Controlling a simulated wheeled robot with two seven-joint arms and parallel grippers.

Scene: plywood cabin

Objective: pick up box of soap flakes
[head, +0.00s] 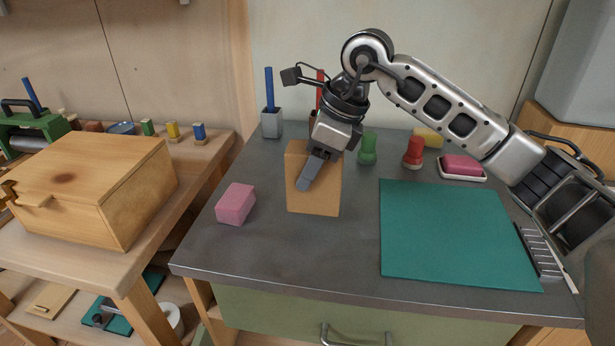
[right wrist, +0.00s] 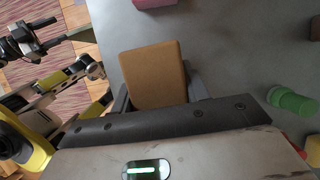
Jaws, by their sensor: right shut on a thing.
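The box of soap flakes (head: 328,192) is a plain orange-tan box, upright on the grey worktop left of the green mat. In the right wrist view the box (right wrist: 152,75) sits between the two dark fingers. My right gripper (head: 309,178) comes down over it from above and is shut on it. One finger lies across the face towards me; the other is hidden behind the box in the head view. I cannot tell whether the box's base touches the worktop. My left gripper does not show in the head view.
A pink block (head: 236,204) lies just left of the box. A green mat (head: 455,235) covers the worktop's right. Behind stand a green piece (head: 367,149), a red piece (head: 413,153), a pen cup (head: 271,123) and a soap dish (head: 462,168). A wooden bench with a wooden box (head: 90,190) is at left.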

